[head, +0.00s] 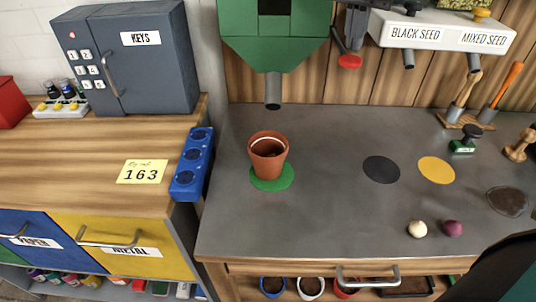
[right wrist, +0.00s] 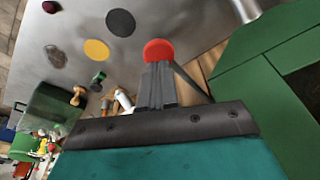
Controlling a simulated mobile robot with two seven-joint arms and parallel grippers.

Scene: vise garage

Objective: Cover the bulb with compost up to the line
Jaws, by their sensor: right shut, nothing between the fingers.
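The terracotta pot (head: 268,160) stands upright on a round green mat (head: 272,180), with a pale line around its inner wall. The inside is dark; I cannot make out a bulb or the compost level. Above it, the green hopper (head: 275,52) ends in a grey spout (head: 273,92), with nothing seen falling. The hopper's lever has a red knob (head: 349,62). My right gripper (head: 353,42) is shut and empty, its fingertips at the knob; contact is unclear. The right wrist view shows the red knob (right wrist: 158,50) just beyond the fingertips (right wrist: 157,72). My left gripper is out of view.
A cream ball (head: 417,229) and a purple ball (head: 453,228) lie at the front right. Black (head: 381,169) and yellow (head: 436,169) discs mark the counter. The white seed dispenser (head: 440,32) is right of the lever. A blue socket strip (head: 192,165) edges the left cabinet.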

